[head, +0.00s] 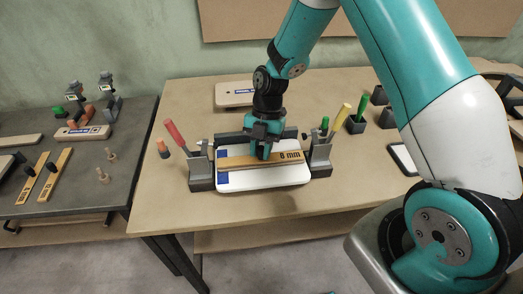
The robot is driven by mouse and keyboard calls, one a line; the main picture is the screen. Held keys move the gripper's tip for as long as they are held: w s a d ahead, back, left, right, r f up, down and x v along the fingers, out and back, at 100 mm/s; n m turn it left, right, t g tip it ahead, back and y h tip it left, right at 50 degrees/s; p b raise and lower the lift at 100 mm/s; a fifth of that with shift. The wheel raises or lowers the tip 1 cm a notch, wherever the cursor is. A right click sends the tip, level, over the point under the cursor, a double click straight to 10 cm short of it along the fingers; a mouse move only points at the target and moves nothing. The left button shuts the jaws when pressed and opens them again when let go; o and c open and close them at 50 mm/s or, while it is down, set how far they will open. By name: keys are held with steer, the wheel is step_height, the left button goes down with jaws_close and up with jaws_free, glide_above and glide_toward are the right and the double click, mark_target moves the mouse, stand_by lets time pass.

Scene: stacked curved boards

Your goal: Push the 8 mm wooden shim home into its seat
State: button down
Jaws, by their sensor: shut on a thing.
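The wooden shim (240,159), a long flat strip marked "8 mm", lies across a white board (262,178) with blue patches at its left end. The board sits between two grey clamp blocks (201,172) on the middle table. My gripper (263,155) points down at the middle of the shim and is shut on it, as far as this view shows. The fingertips are small here and partly hide the shim. Whether the shim lies fully flat in its seat cannot be told.
Red (176,136), yellow (343,113) and green-handled tools stand around the clamps. Another board (234,94) lies behind. A dark side table (100,180) at left holds more shims (55,175) and clamps. The table front (200,215) is clear.

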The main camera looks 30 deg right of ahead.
steer(key=shift+w+f, duration=0.1)
steer(key=shift+f, duration=0.05)
steer(key=c, duration=0.9)
jaws_free()
steer(key=shift+o, duration=0.2)
steer(key=b+v, duration=0.2)
steer(key=v, duration=1.5)
steer(key=shift+r, duration=0.25)
steer(key=shift+w+d, duration=0.1)
steer(key=shift+d, duration=0.05)
steer(key=s+a+r+m+t, duration=0.2)
steer(key=s+a+r+m, duration=0.4)
steer(key=s+a+m, duration=0.65)
steer(key=s+m+t+y, duration=0.1)
steer(key=s+m, duration=0.6)
steer(key=s, duration=0.7)
steer(key=shift+f, duration=0.2)
